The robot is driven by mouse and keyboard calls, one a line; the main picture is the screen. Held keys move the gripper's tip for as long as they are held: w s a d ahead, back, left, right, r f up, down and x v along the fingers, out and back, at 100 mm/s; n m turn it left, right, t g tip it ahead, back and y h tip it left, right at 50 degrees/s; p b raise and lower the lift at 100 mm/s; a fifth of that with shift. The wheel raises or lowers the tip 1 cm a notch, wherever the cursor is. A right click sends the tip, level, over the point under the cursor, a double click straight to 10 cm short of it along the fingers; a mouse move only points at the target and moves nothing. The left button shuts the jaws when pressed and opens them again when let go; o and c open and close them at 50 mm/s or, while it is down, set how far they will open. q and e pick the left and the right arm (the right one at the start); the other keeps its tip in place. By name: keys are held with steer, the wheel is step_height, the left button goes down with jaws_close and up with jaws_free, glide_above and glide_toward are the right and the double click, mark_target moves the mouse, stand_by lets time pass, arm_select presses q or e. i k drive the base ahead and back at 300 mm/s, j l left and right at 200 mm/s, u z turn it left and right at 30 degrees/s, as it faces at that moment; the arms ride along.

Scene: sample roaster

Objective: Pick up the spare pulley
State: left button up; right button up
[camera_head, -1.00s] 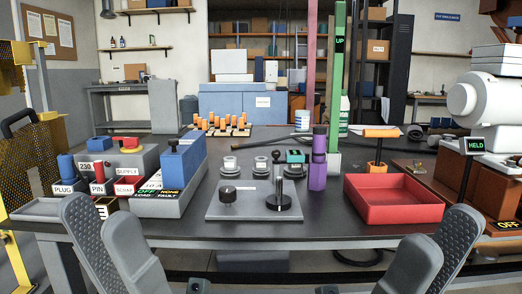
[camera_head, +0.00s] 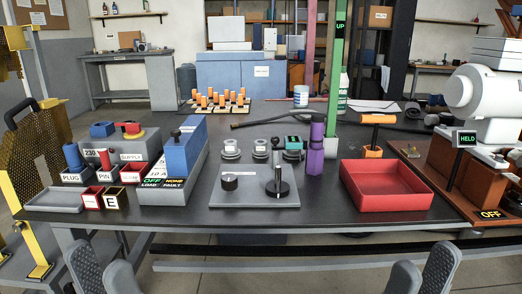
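No thing in view is labelled as the spare pulley. Small round grey-white pieces stand on dark bases, one (camera_head: 231,148) left of the other (camera_head: 260,148), behind the grey plate (camera_head: 253,201); I cannot tell whether either is the pulley. The plate carries a dark short cylinder (camera_head: 229,182) and a black disc (camera_head: 278,188) with an upright rod. My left gripper (camera_head: 104,274) is at the bottom left, its two fingers apart and empty. My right gripper (camera_head: 422,272) is at the bottom right, also open and empty. Both are in front of the table, apart from everything on it.
A red tray (camera_head: 386,207) stands at the right, with an orange-handled tool (camera_head: 373,135) behind it. A purple column (camera_head: 316,150) and a green post (camera_head: 335,85) stand right of the plate. The roaster (camera_head: 487,105) is far right.

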mark_target(260, 151)
steer(key=j+z, duration=0.4)
steer(key=j, duration=0.3)
steer(key=j+z, duration=0.35)
steer(key=j, duration=0.4)
steer(key=j+z, duration=0.4)
steer(key=j, duration=0.35)
steer(key=k, duration=0.1)
